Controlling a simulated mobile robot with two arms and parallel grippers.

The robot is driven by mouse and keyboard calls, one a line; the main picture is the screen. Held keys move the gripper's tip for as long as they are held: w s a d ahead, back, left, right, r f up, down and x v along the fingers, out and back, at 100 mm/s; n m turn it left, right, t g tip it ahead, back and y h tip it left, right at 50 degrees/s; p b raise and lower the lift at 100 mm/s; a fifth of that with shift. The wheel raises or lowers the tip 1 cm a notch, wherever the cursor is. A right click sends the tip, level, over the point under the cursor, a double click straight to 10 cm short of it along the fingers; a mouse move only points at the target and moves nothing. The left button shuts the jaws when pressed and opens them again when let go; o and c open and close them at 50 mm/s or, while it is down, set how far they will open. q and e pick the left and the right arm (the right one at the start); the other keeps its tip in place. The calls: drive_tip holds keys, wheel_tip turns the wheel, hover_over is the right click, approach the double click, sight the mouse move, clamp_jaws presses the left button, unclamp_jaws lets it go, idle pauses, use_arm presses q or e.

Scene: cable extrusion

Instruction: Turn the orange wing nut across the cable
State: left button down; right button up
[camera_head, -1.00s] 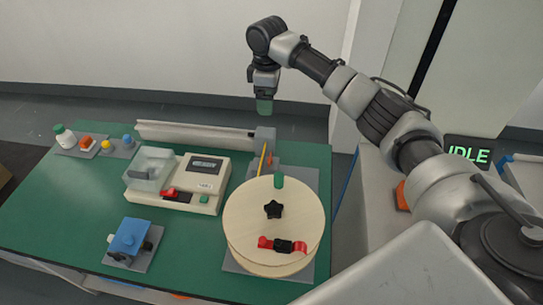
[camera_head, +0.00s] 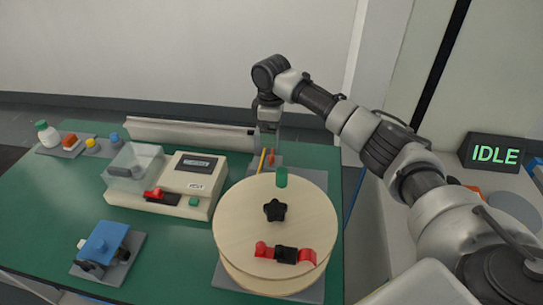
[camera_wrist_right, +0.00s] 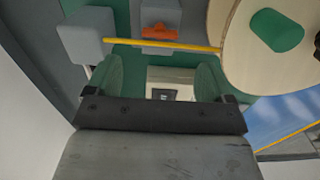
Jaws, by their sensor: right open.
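The orange wing nut (camera_wrist_right: 160,33) sits on a grey block at the top of the right wrist view. Its wings lie roughly along the yellow cable (camera_wrist_right: 165,45), which runs just beside it. In the head view the wing nut (camera_head: 271,160) and cable (camera_head: 262,160) are small, behind the wooden spool. My right gripper (camera_head: 268,138) is above the bench, just behind the wing nut. In the right wrist view this gripper (camera_wrist_right: 160,78) is open, its two green pads wide apart with nothing between them. The wing nut lies beyond the pads. My left gripper is out of view.
The wooden spool (camera_head: 240,220) with a green knob (camera_head: 281,177) stands close in front. A grey block (camera_wrist_right: 88,35) sits at the cable's left end in the wrist view. The scale-like device (camera_head: 195,172) and blue clamp (camera_head: 103,243) are to the left. A screen reads IDLE (camera_head: 494,154).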

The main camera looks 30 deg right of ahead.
sight(271, 155)
wheel_tip(271, 155, down, 9)
drive_tip(key=shift+r, duration=0.2)
drive_tip(key=c, duration=0.9)
